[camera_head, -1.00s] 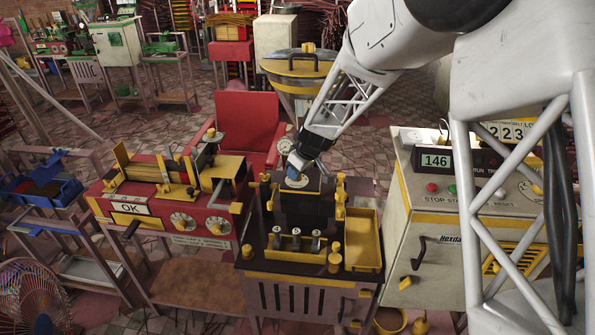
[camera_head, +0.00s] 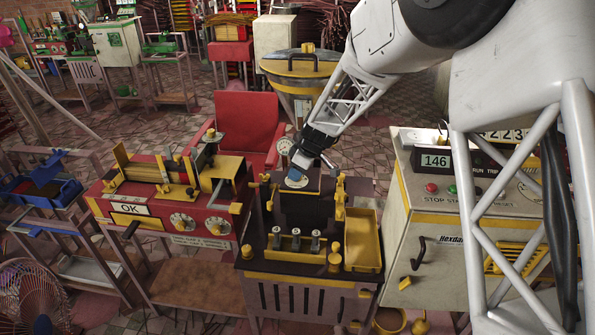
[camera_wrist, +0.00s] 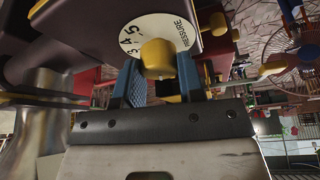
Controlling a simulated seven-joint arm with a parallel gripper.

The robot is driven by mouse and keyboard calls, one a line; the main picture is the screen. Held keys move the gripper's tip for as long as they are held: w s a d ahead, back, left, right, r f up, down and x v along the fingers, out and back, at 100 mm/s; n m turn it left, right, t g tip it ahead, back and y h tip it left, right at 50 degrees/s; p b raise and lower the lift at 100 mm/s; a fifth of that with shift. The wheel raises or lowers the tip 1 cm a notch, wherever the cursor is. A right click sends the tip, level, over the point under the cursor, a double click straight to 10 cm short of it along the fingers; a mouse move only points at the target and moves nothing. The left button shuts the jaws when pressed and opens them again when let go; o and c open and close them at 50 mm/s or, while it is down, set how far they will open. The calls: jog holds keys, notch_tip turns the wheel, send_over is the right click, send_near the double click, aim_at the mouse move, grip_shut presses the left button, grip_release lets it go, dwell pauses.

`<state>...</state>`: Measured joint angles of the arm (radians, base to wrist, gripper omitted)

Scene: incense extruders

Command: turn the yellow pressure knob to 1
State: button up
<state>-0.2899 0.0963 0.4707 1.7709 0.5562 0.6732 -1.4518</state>
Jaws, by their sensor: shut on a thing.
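The yellow pressure knob (camera_wrist: 158,55) sits on a round white dial plate (camera_wrist: 178,29) marked PRESSURE. The figures 3, 4 and 5 show on the plate's left part in the wrist view; 1 is not visible. My gripper (camera_wrist: 159,74) has its two blue fingers on either side of the knob, shut on it. In the head view my gripper (camera_head: 296,172) reaches down to the dial plate (camera_head: 297,183) on top of the dark extruder (camera_head: 306,212); the knob is hidden there. Which figure the knob points to cannot be told.
A round gauge (camera_head: 284,146) stands just behind my gripper. The red machine (camera_head: 160,208) with dials and an OK sign is on the left. A cream cabinet (camera_head: 440,235) with a 146 display stands on the right. A yellow tray (camera_head: 364,240) is at the extruder's right side.

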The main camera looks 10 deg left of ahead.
jog(key=o, duration=0.9)
jog(key=shift+r, duration=0.1)
jog(key=v, duration=0.7)
jog(key=shift+d+r, duration=0.2)
jog(key=shift+r, duration=0.1)
jog(key=shift+s, duration=0.1)
